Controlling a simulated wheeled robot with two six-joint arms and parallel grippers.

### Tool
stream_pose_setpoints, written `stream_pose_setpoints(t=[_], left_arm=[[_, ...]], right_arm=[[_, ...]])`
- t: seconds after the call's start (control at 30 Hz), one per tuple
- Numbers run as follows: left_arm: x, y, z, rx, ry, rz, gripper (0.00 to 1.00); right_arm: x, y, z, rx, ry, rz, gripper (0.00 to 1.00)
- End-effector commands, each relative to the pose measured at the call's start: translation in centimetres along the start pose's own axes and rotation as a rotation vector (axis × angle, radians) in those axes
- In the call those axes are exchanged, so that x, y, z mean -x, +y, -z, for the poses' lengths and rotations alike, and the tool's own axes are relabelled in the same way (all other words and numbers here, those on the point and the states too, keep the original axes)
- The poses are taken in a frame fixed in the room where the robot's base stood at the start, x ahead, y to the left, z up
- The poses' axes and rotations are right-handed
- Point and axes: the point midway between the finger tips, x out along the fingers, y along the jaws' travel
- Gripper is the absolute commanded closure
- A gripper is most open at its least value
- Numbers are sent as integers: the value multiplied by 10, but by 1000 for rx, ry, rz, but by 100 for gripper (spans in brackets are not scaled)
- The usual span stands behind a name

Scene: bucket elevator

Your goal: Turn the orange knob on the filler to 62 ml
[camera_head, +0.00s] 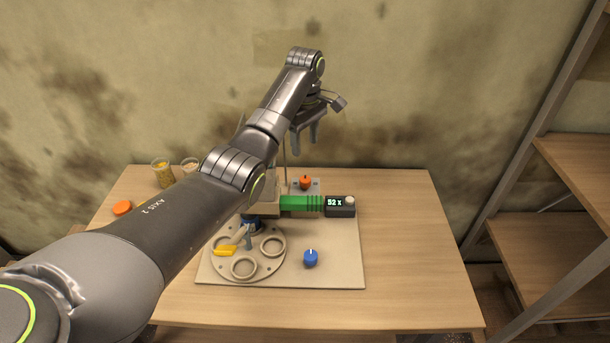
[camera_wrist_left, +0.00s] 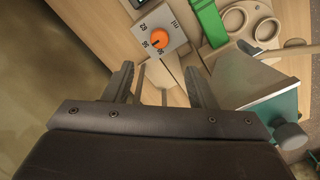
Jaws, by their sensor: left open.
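The orange knob (camera_head: 305,182) stands on a small grey dial plate at the back of the filler, close to the green part. In the left wrist view the orange knob (camera_wrist_left: 160,38) sits on the plate (camera_wrist_left: 145,26), which is marked "ml" with numbers too small to read surely. My left gripper (camera_head: 306,146) is open and empty, above and behind the knob in the head view. In the wrist view its two fingers (camera_wrist_left: 160,72) point toward the knob and stand apart from it. My right gripper is not in view.
A green part (camera_head: 300,203) leads to a dark box (camera_head: 341,207) showing "52 x". A round plate with rings (camera_head: 245,268) and a blue knob (camera_head: 310,259) stand in front. Cups (camera_head: 162,174) and an orange lid (camera_head: 122,208) are left. The table's right side (camera_head: 410,250) is clear.

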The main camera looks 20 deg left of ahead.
Motion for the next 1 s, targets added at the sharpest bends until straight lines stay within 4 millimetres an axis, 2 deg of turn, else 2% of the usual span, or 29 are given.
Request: stream_pose_setpoints(t=[0.13,0.3,0.5,0.7,1.0], left_arm=[[-32,-1,-1,0,-1,5,49],[-70,-1,0,1,-1,4,49],[-105,0,0,-1,1,1,49],[-120,0,0,-1,2,-1,49],[-122,0,0,-1,2,-1,49]], right_arm=[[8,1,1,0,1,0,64],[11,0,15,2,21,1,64],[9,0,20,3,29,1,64],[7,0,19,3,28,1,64],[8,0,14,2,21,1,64]])
